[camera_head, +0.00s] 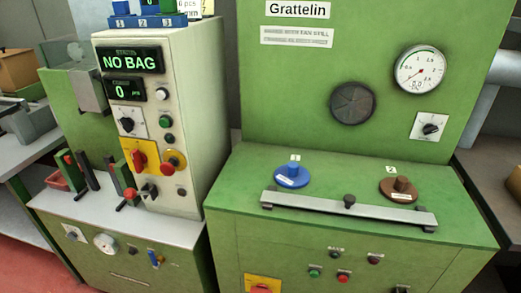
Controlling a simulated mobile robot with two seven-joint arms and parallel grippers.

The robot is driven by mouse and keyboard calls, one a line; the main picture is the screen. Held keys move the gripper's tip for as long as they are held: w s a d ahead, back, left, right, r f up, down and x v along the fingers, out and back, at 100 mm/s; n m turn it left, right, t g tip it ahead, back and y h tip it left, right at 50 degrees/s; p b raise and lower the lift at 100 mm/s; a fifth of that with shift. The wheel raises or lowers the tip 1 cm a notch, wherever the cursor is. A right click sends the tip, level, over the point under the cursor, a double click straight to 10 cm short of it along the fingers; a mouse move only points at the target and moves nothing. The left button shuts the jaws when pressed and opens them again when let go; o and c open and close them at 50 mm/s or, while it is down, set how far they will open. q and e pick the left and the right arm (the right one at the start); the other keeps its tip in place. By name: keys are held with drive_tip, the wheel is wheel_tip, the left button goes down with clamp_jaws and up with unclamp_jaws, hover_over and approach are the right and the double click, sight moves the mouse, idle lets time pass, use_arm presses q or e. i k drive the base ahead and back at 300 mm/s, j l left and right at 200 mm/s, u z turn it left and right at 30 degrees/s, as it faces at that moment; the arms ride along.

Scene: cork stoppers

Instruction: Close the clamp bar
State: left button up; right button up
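The clamp bar (310,204) is a long grey metal bar with a black knob (349,201) at its middle. It lies along the front of the green machine's top, with a small dark fitting at each end. A blue round lid (291,178) marked 1 and a brown round lid (399,191) marked 2 sit just behind the bar. The bar passes in front of both lids and does not lie across their tops. Neither of my grippers is in view.
The green upright panel (300,75) behind the lids carries a gauge (420,69), a dark round vent (352,103) and a rotary switch (430,126). Buttons sit on the front face. At left, a grey control cabinet (195,110) reads "NO BAG". The top around the lids is clear.

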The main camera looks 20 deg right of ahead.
sight(348, 206)
drive_tip(key=z, duration=1.25)
drive_tip(key=j+u, duration=0.15)
drive_tip(key=j, duration=0.35)
